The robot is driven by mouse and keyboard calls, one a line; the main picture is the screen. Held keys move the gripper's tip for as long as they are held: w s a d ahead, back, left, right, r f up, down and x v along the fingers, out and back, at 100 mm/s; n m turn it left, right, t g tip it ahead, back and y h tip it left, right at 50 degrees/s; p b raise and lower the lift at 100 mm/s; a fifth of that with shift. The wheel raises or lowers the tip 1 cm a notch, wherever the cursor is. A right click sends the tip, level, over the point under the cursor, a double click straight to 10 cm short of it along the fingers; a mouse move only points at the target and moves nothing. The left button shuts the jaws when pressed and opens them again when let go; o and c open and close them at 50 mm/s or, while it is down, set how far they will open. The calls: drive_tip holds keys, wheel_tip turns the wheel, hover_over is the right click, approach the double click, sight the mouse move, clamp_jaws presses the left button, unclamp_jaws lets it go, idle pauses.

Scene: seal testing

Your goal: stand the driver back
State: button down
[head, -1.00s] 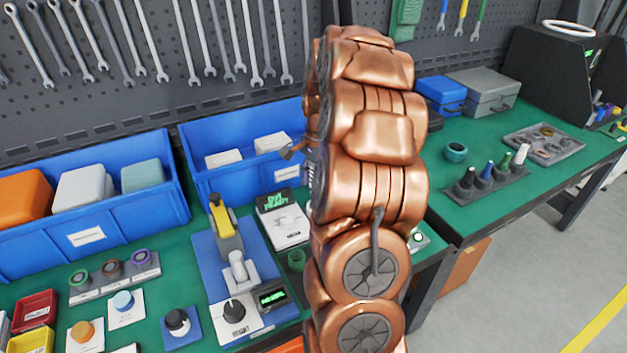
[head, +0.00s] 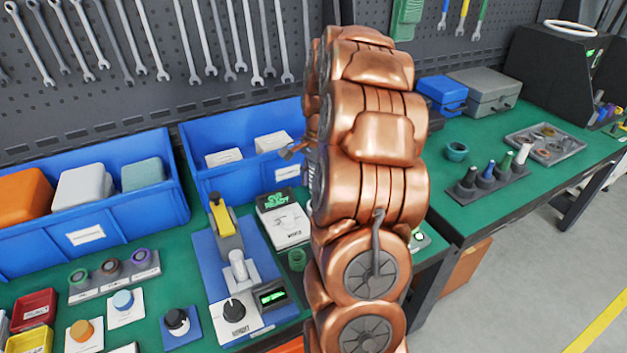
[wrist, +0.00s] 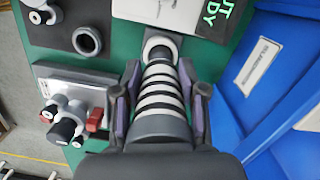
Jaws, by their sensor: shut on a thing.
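In the wrist view my gripper (wrist: 160,82) is shut on the driver (wrist: 158,110), a thick grey body ringed with light and dark bands. One finger lies along each side of it. Its far end is a pale round tip near the white body of the device with the green display. I cannot tell whether that end touches anything. In the head view my copper arm hides most of the gripper and driver; only a sliver of banded surface shows at the arm's left edge. I cannot make out the driver's stand for certain.
The display unit (head: 281,216) stands on the green bench beside a blue bin (head: 217,181). A dark block with a round hole (wrist: 87,41) and a fixture with red parts (wrist: 66,120) are left in the wrist view. A lever press (head: 226,232) is close by.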

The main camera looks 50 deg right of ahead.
sight(313, 166)
drive_tip(key=shift+f, duration=0.15)
drive_tip(key=c, duration=0.6)
unclamp_jaws()
drive_tip(key=shift+r+p, duration=0.35)
drive_tip(key=shift+r, duration=2.15)
